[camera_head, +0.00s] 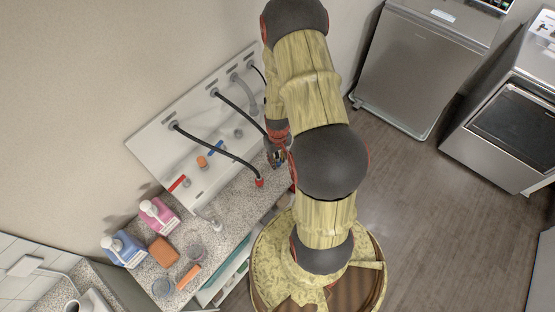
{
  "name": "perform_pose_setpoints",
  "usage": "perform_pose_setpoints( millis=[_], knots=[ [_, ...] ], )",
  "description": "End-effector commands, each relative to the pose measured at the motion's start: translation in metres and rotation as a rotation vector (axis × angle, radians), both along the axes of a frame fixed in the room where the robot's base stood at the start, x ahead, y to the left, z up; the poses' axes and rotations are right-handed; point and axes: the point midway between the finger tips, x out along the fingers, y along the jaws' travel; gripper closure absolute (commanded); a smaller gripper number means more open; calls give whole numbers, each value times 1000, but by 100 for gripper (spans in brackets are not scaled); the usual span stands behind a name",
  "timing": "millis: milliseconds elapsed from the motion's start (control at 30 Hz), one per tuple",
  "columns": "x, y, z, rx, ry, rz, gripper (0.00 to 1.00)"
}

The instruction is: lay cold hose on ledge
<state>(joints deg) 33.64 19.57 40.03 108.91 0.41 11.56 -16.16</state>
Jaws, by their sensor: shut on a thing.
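The cold hose (238,108) is a black hose coming out of a port on the white wall panel (155,143). It runs down to the right and its far end passes behind my gripper (277,160). My gripper is shut on this end, beside the counter's right edge; a small blue patch shows between the fingers. The ledge (232,205) is the speckled counter top below the panel. My arm hides the ledge's far right part, and the gap between the hose end and the ledge cannot be told.
Another black hose (215,149) ends in a red coupling (259,183) at the ledge's edge. A red lever (177,183) and an orange knob (202,161) are on the panel. Pink (158,216) and blue bottles (124,249), an orange sponge (163,252) and glasses crowd the ledge's left part.

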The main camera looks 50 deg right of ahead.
Motion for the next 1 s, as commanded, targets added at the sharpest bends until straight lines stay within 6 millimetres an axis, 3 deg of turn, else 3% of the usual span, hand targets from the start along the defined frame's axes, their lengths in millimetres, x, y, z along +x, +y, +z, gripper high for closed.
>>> perform_pose_setpoints(
  millis=[67,100,400,767,1000],
  knots=[
    [0,0,-3,0,0,0,100],
    [0,0,-3,0,0,0,74],
    [0,0,-2,0,0,0,57],
    [0,0,1,0,0,0,57],
    [1,-1,35,-2,-4,0,57]
  ],
)
